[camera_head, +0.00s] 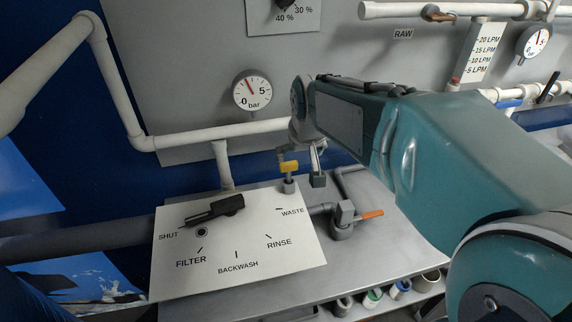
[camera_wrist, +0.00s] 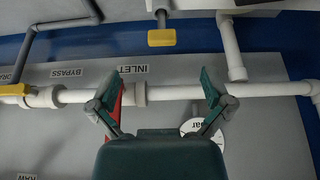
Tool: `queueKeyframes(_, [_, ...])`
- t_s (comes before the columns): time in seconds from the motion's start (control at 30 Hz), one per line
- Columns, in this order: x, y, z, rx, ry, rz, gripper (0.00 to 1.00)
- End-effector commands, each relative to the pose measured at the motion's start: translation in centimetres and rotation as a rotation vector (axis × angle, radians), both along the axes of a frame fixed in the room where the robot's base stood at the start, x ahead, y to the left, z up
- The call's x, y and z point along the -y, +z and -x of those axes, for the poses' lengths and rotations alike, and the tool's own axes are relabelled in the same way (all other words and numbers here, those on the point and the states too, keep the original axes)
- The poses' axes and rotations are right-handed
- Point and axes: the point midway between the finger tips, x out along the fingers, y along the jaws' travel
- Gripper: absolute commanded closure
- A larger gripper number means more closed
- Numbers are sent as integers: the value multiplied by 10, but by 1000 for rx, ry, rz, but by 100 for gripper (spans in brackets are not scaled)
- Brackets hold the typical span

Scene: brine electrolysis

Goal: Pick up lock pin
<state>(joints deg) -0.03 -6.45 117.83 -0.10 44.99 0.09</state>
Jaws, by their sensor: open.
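A small yellow-topped piece (camera_head: 289,167) stands on a grey base at the back of the white selector panel (camera_head: 240,277). It may be the lock pin, but I cannot tell for sure. A similar yellow block on a grey stem (camera_wrist: 161,37) shows at the top middle in the wrist view. My gripper (camera_head: 301,168) is close to the yellow piece in the head view, and one finger overlaps it in the picture. In the wrist view my gripper (camera_wrist: 160,84) has its fingers wide apart with nothing between them. I cannot tell whether it touches the piece.
The panel carries a black selector lever (camera_head: 215,209) near SHUT and a dark round hole (camera_head: 202,232). An orange-handled valve (camera_head: 345,218) stands to the right. A white pipe (camera_head: 185,140) runs behind. Bottles (camera_head: 373,297) stand on a lower shelf.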

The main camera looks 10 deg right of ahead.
Motion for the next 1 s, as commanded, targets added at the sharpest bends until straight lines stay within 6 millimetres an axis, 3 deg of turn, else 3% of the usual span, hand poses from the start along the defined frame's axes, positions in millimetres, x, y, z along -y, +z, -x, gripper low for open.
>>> queueKeyframes(0.1, [1, -15, -31, -17, 0, -1, 0])
queueKeyframes(0.2, [1, -21, -45, -20, 0, -1, 0])
queueKeyframes(0.37, [3, -31, -53, -22, 0, -2, 0])
queueKeyframes(0.6, [1, -66, -67, -23, 0, -1, 0])
queueKeyframes(0.83, [0, -85, -73, -23, 0, -1, 0])
queueKeyframes(1.0, [-1, -111, -82, -24, 0, -1, 0])
